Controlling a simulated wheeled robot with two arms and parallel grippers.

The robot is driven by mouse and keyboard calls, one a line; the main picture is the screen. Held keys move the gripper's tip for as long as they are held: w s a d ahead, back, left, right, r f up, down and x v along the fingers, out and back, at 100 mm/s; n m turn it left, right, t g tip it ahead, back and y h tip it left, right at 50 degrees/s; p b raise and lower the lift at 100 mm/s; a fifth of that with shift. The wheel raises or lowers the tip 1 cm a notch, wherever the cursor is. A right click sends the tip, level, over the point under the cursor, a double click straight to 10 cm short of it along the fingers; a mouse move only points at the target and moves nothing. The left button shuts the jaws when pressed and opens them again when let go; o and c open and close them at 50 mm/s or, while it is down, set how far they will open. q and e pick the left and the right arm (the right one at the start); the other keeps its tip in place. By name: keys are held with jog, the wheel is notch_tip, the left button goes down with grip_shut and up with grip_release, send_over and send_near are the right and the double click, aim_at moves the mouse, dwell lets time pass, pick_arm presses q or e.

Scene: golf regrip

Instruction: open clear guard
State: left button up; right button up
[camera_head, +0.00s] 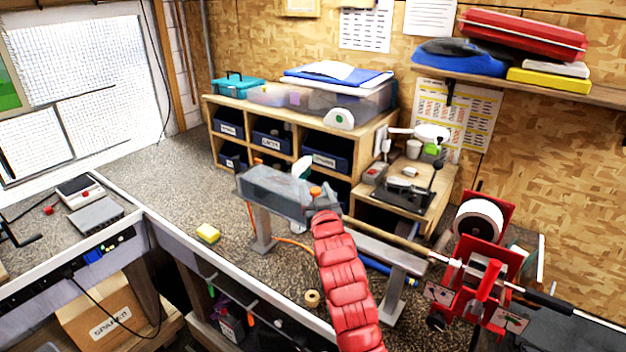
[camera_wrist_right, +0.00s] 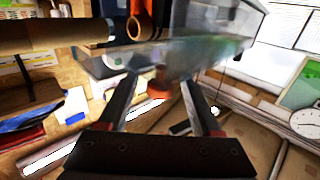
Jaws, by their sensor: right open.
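The clear guard (camera_head: 272,188) is a see-through grey box-like cover on a metal stand on the bench. It looks lowered over the left end of a horizontal rail. An orange knob (camera_head: 315,190) shows at its right end. My right arm, in a red padded sleeve, reaches up to this end, with the right gripper (camera_head: 318,203) close to the knob. In the right wrist view, the guard (camera_wrist_right: 215,45) crosses the top, and the orange knob (camera_wrist_right: 158,84) appears between the open fingers of the gripper (camera_wrist_right: 158,92). Contact cannot be told. My left gripper is not in view.
A red clamp machine (camera_head: 485,265) with a white roll holds a shaft at the right. A wooden cubby (camera_head: 300,133) with blue bins stands behind the guard. A yellow sponge (camera_head: 208,233) and a tape roll (camera_head: 312,298) lie on the bench. The bench left of the guard is mostly clear.

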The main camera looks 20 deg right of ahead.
jog(key=shift+w+d+p, duration=0.1)
jog(key=shift+w+p, duration=0.3)
jog(key=shift+w, duration=0.95)
grip_shut()
dwell(0.5)
